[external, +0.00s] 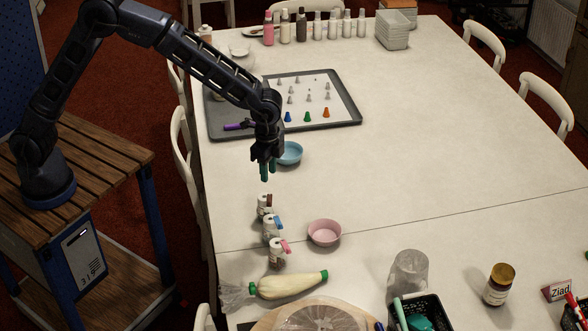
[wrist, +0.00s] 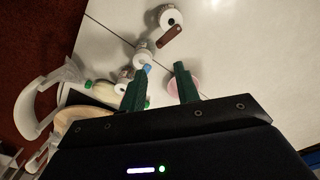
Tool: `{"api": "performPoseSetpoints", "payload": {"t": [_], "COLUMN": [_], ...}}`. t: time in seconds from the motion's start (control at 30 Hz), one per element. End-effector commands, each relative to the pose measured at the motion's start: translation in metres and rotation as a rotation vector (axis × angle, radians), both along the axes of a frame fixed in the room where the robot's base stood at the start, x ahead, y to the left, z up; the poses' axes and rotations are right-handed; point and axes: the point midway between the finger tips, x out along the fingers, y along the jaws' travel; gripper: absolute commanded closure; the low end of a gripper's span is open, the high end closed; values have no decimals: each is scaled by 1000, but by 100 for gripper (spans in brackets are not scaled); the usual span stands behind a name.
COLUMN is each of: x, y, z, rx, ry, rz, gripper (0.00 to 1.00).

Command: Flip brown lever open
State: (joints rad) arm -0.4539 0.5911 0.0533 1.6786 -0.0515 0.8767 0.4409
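Three small white canisters with coloured levers stand in a row near the table's left edge. The farthest canister (external: 262,212) bears the brown lever (external: 268,200). In the wrist view the brown lever (wrist: 172,37) sticks out to one side of its white canister (wrist: 170,17). The middle canister has a blue lever (external: 278,221) and the nearest a pink lever (external: 285,246). My gripper (external: 267,171) hangs above and just beyond the brown-lever canister, apart from it. In the wrist view its green fingers (wrist: 158,82) are spread with nothing between them.
A pink bowl (external: 324,232) stands right of the canisters, and a blue bowl (external: 290,153) beside my gripper. A piping bag (external: 290,285) lies in front. A grey tray (external: 222,112) with nozzles lies behind. The table's right middle is clear.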

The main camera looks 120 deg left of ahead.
Motion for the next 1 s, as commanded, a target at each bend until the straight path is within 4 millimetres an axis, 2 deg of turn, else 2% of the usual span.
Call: {"api": "performPoseSetpoints", "payload": {"t": [0.4, 0.6, 0.8, 1.0], "x": [-1, 0, 0, 0], "y": [-2, -2, -2, -2], "z": [-65, -91, -101, -102], "rx": [-2, -1, -1, 0], "ry": [3, 2, 1, 0], "rz": [0, 0, 0, 0], "gripper": [68, 68, 68, 68]}}
